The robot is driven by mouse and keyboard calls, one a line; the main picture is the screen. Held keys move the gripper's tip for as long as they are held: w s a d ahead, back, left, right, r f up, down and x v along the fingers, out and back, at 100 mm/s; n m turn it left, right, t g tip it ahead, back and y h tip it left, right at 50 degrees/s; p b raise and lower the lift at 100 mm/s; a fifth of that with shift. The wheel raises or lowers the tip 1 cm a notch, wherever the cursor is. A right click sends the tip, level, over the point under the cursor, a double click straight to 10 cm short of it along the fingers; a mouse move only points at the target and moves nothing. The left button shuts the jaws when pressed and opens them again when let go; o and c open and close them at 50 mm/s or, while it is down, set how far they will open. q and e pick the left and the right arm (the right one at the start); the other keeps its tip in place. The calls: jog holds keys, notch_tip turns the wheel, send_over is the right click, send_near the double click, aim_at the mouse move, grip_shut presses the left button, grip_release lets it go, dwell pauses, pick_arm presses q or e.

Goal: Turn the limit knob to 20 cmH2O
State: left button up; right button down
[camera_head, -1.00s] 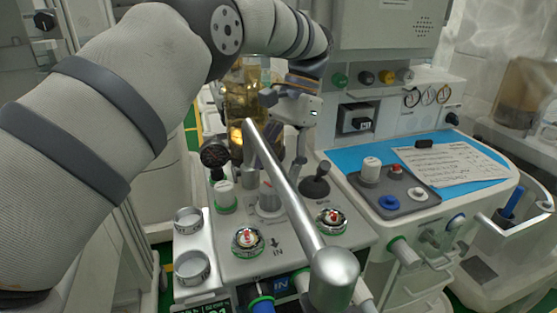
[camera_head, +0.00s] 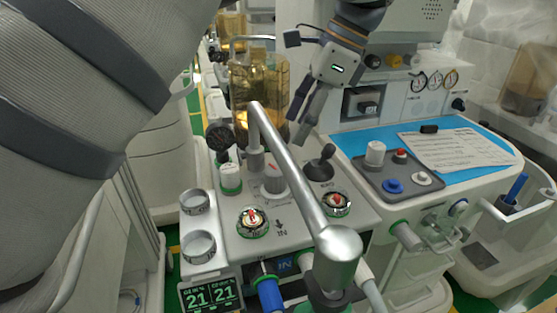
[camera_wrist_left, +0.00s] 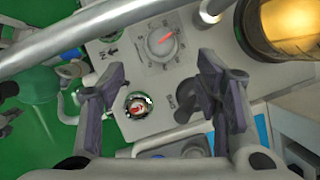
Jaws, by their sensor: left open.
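The limit knob seems to be the grey dial (camera_head: 274,180) with a red pointer mark, on the cart's grey panel behind the bent silver tube. In the left wrist view this dial (camera_wrist_left: 163,41) sits on a square scale plate, its red mark pointing to the upper right. The scale numbers are too small to read. My left gripper (camera_head: 302,112) is open and empty, above and behind the panel, apart from the dial. In the left wrist view its fingers (camera_wrist_left: 160,75) spread on either side, with the dial between and beyond them. My right gripper is not in view.
The silver tube (camera_head: 285,175) arches across the panel near the dial. A black lever (camera_head: 320,165), a green-based knob (camera_head: 230,178) and two round gauges (camera_head: 253,222) (camera_head: 336,203) stand around it. An amber canister (camera_head: 260,85) stands behind. A blue-topped cart (camera_head: 350,146) is at right.

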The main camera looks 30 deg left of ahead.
aim_at(276, 169)
pick_arm(q)
jog(key=p+x, duration=0.1)
jog(key=x, duration=1)
jog(key=c, duration=1.2)
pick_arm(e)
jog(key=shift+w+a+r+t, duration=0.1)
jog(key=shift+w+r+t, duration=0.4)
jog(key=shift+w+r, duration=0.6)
